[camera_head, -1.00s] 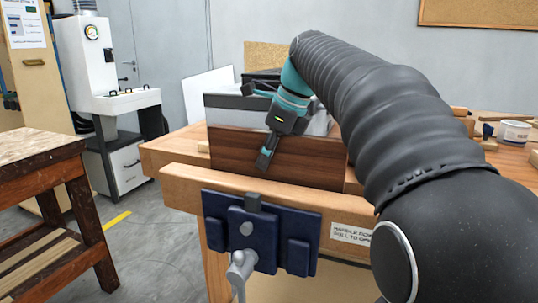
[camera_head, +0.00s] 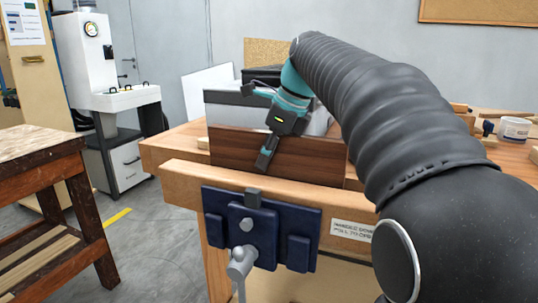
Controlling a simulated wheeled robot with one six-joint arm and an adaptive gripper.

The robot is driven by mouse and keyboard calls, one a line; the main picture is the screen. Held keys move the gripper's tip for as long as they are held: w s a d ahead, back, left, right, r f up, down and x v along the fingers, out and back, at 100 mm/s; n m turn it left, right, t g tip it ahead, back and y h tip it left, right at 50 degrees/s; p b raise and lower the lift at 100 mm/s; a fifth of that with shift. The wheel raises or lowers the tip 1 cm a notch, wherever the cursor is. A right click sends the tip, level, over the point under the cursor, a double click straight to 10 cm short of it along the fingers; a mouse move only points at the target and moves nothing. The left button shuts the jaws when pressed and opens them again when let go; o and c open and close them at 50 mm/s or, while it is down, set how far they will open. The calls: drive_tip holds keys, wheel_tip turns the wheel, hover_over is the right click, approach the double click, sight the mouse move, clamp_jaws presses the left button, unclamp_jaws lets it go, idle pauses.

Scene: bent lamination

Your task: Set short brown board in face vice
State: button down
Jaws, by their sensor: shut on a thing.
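The short brown board (camera_head: 225,150) stands on edge just behind the wooden front rail (camera_head: 300,197) of the bench. My gripper (camera_head: 265,162) is shut on the board, with one finger showing on its near face. The far finger is hidden behind the board. The blue face vice (camera_head: 262,232) sits on the bench front, directly below the board, with a grey handle (camera_head: 241,263) in front. The rail hides the board's lower edge, so I cannot tell how deep it sits in the vice gap.
Grey and white box-like things (camera_head: 228,111) stand close behind the board. A white cup (camera_head: 515,129) is on the bench at right. A dark wooden table (camera_head: 45,190) stands at left, with open floor between it and the bench.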

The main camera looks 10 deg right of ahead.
sight(264, 131)
drive_tip(key=shift+f, duration=0.15)
drive_tip(key=shift+c, duration=2.4)
unclamp_jaws()
drive_tip(key=shift+w+r+p, duration=0.1)
drive_tip(key=shift+r+p, duration=0.7)
drive_tip(key=shift+r, duration=3.2)
drive_tip(key=shift+d, duration=0.1)
